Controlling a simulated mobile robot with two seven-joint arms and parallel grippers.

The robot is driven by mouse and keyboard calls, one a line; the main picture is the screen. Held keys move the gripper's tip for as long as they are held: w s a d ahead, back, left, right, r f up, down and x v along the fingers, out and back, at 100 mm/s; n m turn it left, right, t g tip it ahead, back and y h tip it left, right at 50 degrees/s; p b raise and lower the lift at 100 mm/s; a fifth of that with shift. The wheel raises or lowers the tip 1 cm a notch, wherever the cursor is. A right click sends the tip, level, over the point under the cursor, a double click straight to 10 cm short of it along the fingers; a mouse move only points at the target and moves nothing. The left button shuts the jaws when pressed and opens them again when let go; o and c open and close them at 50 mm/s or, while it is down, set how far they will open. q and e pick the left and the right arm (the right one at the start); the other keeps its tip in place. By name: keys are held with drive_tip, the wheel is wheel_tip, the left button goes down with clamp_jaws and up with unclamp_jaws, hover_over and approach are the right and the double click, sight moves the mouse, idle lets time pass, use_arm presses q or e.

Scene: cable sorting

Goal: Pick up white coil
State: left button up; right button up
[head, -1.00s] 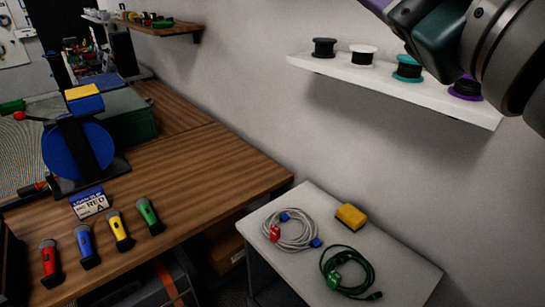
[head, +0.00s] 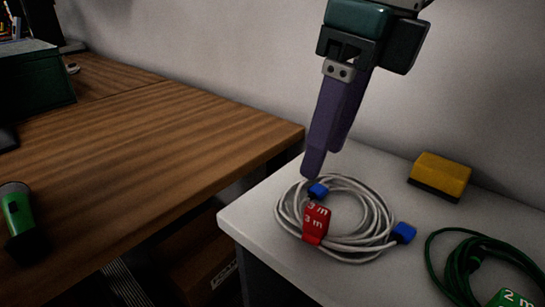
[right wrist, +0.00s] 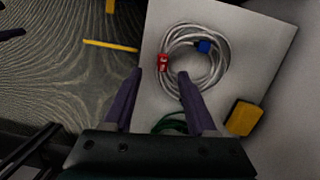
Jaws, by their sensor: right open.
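The white coil (head: 345,243) lies flat on a small pale table (head: 262,240). It has a red "3 m" tag (head: 316,222) and blue connectors (head: 403,232). It also shows in the right wrist view (right wrist: 219,70). My right gripper (head: 323,160) is open and empty, pointing down above the coil's far left edge in the head view. In the right wrist view its two purple fingers (right wrist: 160,74) are spread apart, with the near part of the coil beyond and between their tips. My left gripper is not in view.
A green cable coil (head: 460,265) with a green "2 m" tag lies right of the white coil. A yellow-and-black block (head: 440,176) sits behind them near the wall. A wooden desk (head: 150,150) stands to the left, with a gap between it and the pale table.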

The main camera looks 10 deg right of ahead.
sight(318, 208)
drive_tip(key=shift+w+d+f, duration=0.2)
drive_tip(key=shift+d+f, duration=0.25)
drive_tip(key=f, duration=0.9)
drive_tip(key=shift+a+f+b, duration=0.15)
drive_tip(key=shift+a+b, duration=0.2)
drive_tip(key=shift+a, duration=0.05)
clamp_jaws()
drive_tip(key=shift+w, duration=0.1)
